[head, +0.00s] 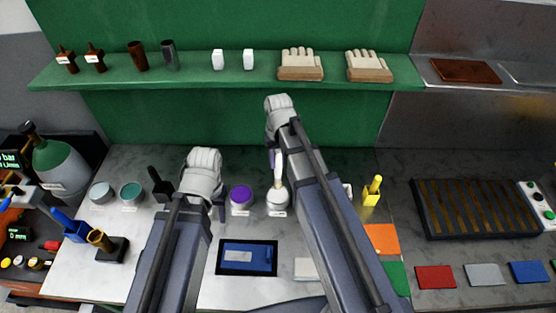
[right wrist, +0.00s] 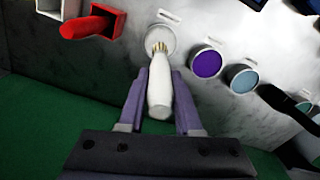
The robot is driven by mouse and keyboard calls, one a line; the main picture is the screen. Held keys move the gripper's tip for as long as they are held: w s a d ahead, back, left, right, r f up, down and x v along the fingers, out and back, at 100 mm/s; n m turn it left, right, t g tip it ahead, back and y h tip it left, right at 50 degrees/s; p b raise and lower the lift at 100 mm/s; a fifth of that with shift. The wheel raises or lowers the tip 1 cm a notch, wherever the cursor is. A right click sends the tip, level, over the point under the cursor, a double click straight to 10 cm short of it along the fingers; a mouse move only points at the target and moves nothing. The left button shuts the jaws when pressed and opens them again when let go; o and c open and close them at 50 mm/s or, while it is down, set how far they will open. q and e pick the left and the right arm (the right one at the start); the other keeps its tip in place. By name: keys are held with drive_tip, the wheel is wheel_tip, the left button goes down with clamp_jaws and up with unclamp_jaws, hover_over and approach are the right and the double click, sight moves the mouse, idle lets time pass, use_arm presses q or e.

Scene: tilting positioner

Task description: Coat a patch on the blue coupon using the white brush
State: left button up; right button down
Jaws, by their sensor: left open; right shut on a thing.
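The white brush (right wrist: 160,92) is held in my right gripper (right wrist: 160,100), which is shut on its handle. Its tan bristles point down at the white paint pot (right wrist: 164,36); whether they touch the paint I cannot tell. In the head view the brush (head: 278,168) stands roughly upright over the white pot (head: 277,207), in my right gripper (head: 277,155). A blue coupon (head: 262,262) lies in a black-framed holder on the bench, with a paler grey-blue rectangle on it. My left gripper (head: 217,207) is open and empty, above the bench behind the coupon.
Purple (head: 241,194), teal (head: 131,191) and light-blue (head: 102,192) pots stand left. A yellow brush (head: 374,187) stands right; a red brush (right wrist: 85,27) shows in the wrist view. Red (head: 435,276), grey (head: 485,274) and blue (head: 528,272) plates lie right. A shelf (head: 200,76) runs behind.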

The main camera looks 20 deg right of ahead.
sight(278, 170)
drive_tip(key=shift+f+b, duration=2.15)
drive_tip(key=shift+f, duration=0.25)
drive_tip(key=shift+f+b, duration=0.5)
drive_tip(key=shift+s, duration=0.1)
idle(0.3)
drive_tip(key=shift+r+p, duration=0.4)
drive_tip(key=shift+p, duration=0.05)
wheel_tip(278, 170, up, 6)
drive_tip(key=p, duration=0.6)
drive_tip(key=shift+r, duration=0.1)
